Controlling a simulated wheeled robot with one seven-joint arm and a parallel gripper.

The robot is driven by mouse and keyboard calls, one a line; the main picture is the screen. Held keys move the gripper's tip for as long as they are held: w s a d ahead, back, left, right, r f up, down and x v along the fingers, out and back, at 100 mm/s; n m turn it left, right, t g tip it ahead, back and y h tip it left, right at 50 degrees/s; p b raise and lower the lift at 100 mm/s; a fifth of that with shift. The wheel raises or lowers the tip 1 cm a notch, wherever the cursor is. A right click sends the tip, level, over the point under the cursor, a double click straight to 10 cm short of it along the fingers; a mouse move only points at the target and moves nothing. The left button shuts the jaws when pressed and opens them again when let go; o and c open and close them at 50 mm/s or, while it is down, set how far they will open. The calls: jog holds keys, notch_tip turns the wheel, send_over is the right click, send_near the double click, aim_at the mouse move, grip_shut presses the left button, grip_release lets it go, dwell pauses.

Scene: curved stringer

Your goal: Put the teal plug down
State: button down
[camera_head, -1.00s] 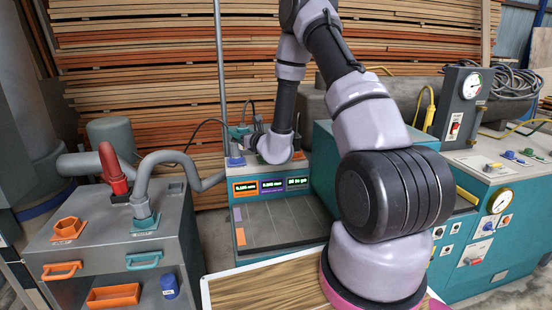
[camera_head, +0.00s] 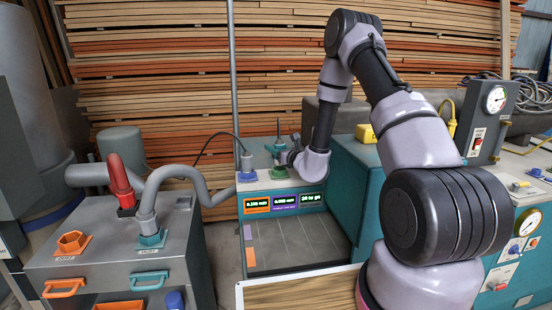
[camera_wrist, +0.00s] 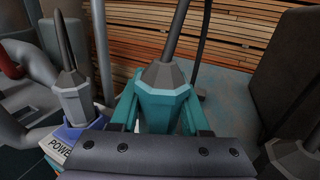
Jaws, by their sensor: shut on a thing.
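The teal plug (camera_wrist: 164,98), a faceted body with a grey collar and a grey cable rising from it, is upright between the teal fingers of my gripper (camera_wrist: 160,118) in the wrist view. My gripper is shut on it. In the head view my gripper (camera_head: 283,155) holds the teal plug (camera_head: 279,144) above the top of the teal machine (camera_head: 262,184), close to a green socket (camera_head: 278,173). I cannot tell whether the plug touches the socket. The plug's lower end is hidden in the wrist view by the gripper body.
A grey cabinet (camera_head: 110,255) with hoses stands at left. A wood-topped table (camera_head: 300,292) is in front. A yellow object (camera_head: 365,133) lies at right.

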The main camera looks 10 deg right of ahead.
jog(key=shift+f, duration=1.75)
jog(key=shift+f, duration=0.1)
jog(key=shift+c, duration=1.9)
grip_release()
jog(key=v, duration=0.7)
jog(key=shift+s, duration=0.25)
jog(key=shift+s, duration=0.1)
